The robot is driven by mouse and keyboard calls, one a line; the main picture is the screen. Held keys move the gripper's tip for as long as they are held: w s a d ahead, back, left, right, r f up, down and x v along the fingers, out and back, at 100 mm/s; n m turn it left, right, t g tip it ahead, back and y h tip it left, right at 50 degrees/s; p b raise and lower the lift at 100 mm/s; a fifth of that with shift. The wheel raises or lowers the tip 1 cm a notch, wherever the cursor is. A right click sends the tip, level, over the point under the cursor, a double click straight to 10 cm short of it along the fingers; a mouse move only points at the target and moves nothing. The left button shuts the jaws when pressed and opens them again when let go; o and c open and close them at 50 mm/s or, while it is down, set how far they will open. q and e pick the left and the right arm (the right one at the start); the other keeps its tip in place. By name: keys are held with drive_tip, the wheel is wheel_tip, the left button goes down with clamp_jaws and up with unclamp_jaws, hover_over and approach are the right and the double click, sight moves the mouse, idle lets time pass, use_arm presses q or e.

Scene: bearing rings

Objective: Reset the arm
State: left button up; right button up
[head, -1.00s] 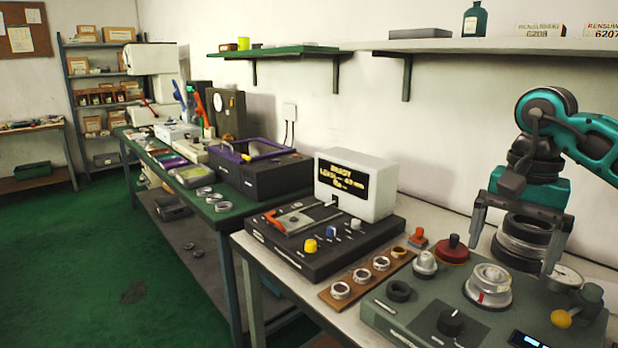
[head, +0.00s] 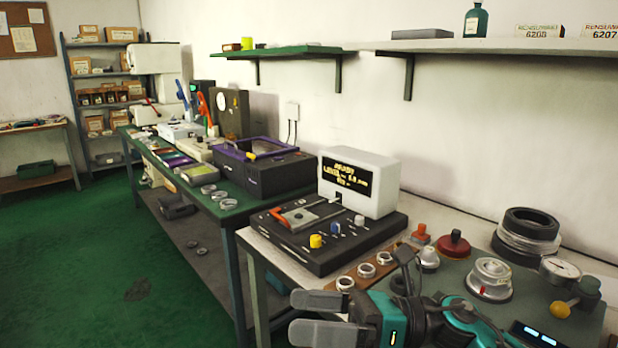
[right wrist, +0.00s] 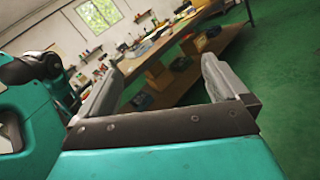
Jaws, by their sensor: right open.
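My right gripper (head: 318,316) is low in the head view, in front of the near bench's front edge. Its two grey fingers point left and stand apart with nothing between them. In the right wrist view the same gripper (right wrist: 165,88) shows its fingers spread wide, with the floor and a distant bench beyond. The teal right arm (head: 470,325) is folded low across the front of the near bench and hides part of the green-grey fixture. My left gripper is not in view.
The near bench carries a black device with a display box (head: 358,183), several rings on a brown strip (head: 365,270), a green-grey fixture (head: 535,300) and a stack of black and silver rings (head: 527,235). A green bench (head: 235,210) stands further left. Open green floor (head: 70,270) lies left.

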drive_tip(key=w+d+f+m+t+h, duration=0.1)
drive_tip(key=d+f+m+t+h, duration=0.35)
drive_tip(key=m+t, duration=0.75)
drive_tip(key=w+d+f+m+t+h, duration=0.2)
drive_tip(key=d+f+m+t+h, duration=0.25)
drive_tip(key=m, duration=1.45)
use_arm(q)
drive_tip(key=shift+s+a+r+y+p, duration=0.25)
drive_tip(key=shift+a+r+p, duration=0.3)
drive_tip(key=shift+p, duration=0.7)
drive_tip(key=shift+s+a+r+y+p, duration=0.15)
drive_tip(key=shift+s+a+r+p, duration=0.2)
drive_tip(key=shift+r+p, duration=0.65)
use_arm(e)
drive_tip(key=s+d+f+m+g+h, duration=0.2)
drive_tip(key=s+d+f+m+h, duration=0.2)
drive_tip(key=s+f+m, duration=0.3)
drive_tip(key=s+d+f+m+g+h, duration=0.3)
drive_tip(key=s+f+m, duration=0.4)
drive_tip(key=f, duration=0.3)
drive_tip(key=shift+d+f+m+g+h, duration=0.2)
drive_tip(key=shift+d+m+g+h, duration=0.15)
drive_tip(key=shift+d+m+h, duration=0.45)
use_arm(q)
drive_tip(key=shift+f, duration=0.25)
use_arm(e)
drive_tip(key=shift+a, duration=0.2)
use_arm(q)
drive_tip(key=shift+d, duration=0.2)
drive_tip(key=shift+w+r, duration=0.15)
